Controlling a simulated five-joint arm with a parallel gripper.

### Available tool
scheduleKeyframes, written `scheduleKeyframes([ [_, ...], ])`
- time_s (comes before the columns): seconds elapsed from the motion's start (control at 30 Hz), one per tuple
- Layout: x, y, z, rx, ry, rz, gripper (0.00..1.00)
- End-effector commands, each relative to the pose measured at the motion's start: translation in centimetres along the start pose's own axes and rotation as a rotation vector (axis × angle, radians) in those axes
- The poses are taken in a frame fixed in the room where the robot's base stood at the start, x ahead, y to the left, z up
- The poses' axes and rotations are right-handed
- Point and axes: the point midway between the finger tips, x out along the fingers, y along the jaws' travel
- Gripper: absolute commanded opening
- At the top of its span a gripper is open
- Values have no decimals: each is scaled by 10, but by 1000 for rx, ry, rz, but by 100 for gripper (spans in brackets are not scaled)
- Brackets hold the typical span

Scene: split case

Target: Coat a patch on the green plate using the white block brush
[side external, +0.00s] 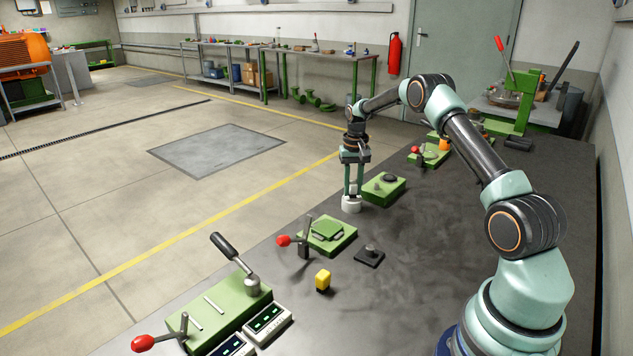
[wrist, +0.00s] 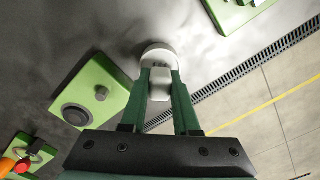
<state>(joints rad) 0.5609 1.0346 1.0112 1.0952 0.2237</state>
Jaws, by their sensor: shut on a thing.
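My gripper (side external: 353,190) points straight down near the table's left edge, shut on the white block brush (side external: 351,204). In the wrist view the brush (wrist: 158,55) shows as a pale round head with a narrower block between the fingers (wrist: 160,95). I cannot tell whether its underside touches the table. A green plate (side external: 378,194) with a dark disc and a small knob stands just right of the gripper; the wrist view shows it (wrist: 115,83) left of the fingers, apart from the brush. Other green plates are around, so I cannot tell which one the task means.
A green clamp fixture (side external: 340,243) with a red-tipped lever stands nearer the camera. Another green fixture (side external: 425,160) stands beyond. The grey table (side external: 440,240) is bare at right.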

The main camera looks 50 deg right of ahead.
Motion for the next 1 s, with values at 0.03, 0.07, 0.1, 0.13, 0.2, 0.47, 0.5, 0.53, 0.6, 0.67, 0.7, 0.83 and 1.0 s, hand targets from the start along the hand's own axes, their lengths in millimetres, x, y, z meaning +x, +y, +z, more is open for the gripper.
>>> scheduleKeyframes([
  [0.03,0,0,0,0,0,0,0],
  [0.07,1,0,0,0,0,0,0],
  [0.1,1,0,0,0,0,0,0],
  [0.13,1,0,0,0,0,0,0],
  [0.2,2,0,0,0,0,0,0],
  [0.47,5,0,0,0,0,0,0],
  [0.5,5,0,0,0,0,0,0],
  [0.53,6,0,0,0,0,0,0],
  [0.6,6,0,0,0,0,0,0],
  [0.67,7,0,0,0,0,0,0],
  [0.7,8,0,0,0,0,0,0],
  [0.83,9,0,0,0,0,0,0],
  [1.0,11,0,0,0,0,0,0],
])
